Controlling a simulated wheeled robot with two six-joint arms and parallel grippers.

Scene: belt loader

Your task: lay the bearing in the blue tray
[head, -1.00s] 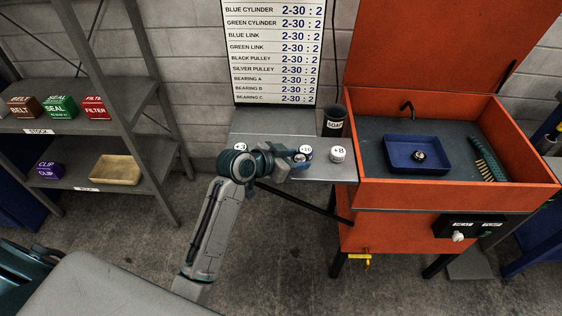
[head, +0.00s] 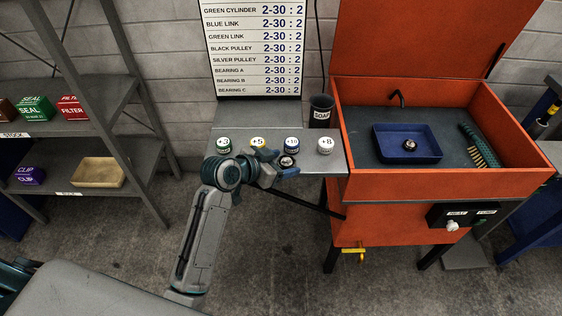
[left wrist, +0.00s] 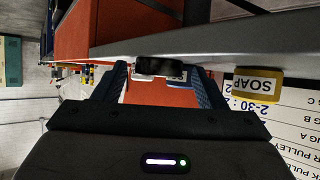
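A dark round bearing (head: 287,161) lies at the front edge of the grey side shelf (head: 318,163). My left gripper (head: 283,170) is at that edge, with its blue fingers beside the bearing. In the left wrist view, the bearing (left wrist: 160,68) shows between the open fingertips (left wrist: 161,78), with small gaps on both sides. The blue tray (head: 382,154) lies in the orange washer's basin to the right. It holds another round metal part (head: 410,145), which looks like a bearing. My right gripper is not in view.
Several labelled jars, including +10 (head: 292,145) and +8 (head: 326,146), stand behind the bearing. The orange basin wall (head: 430,186) rises between shelf and tray. A green brush (head: 478,145) lies right of the tray.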

